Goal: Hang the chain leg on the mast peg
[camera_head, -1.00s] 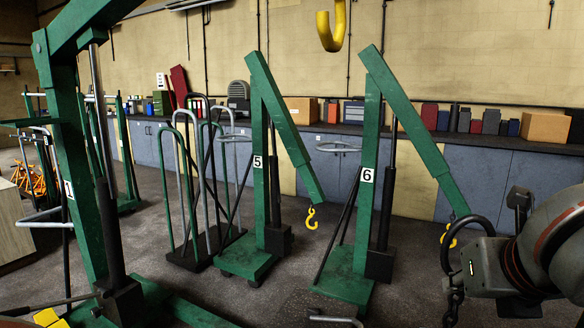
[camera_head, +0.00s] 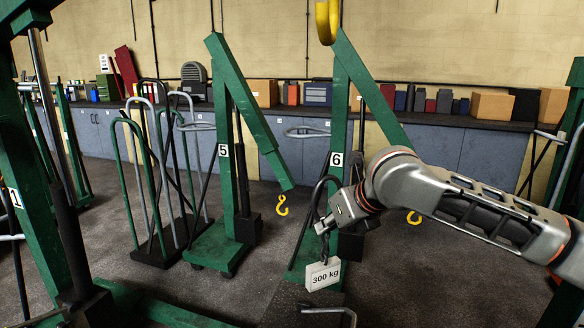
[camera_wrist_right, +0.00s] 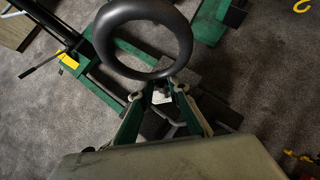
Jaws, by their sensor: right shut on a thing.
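My right gripper (camera_head: 336,213) is shut on the chain leg and holds it up in front of crane 6. The chain leg's large dark ring (camera_head: 318,200) stands above the jaws; it also shows big in the right wrist view (camera_wrist_right: 184,42), just beyond the fingertips (camera_wrist_right: 160,92). A white tag reading "300 kg" (camera_head: 322,275) hangs below the gripper on a short visible piece of chain. Green masts carry the numbers 1 (camera_head: 20,225), 5 (camera_head: 229,190) and 6 (camera_head: 340,120). I cannot make out a peg on any of them. My left gripper is not in view.
A large yellow hook (camera_head: 328,22) hangs at the top. Smaller yellow hooks hang from crane 5 (camera_head: 282,206) and crane 6 (camera_head: 413,217). A rack of bent tubes (camera_head: 150,180) stands left of crane 5. A long bench (camera_head: 455,148) lines the back wall. Some floor (camera_head: 240,290) is clear.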

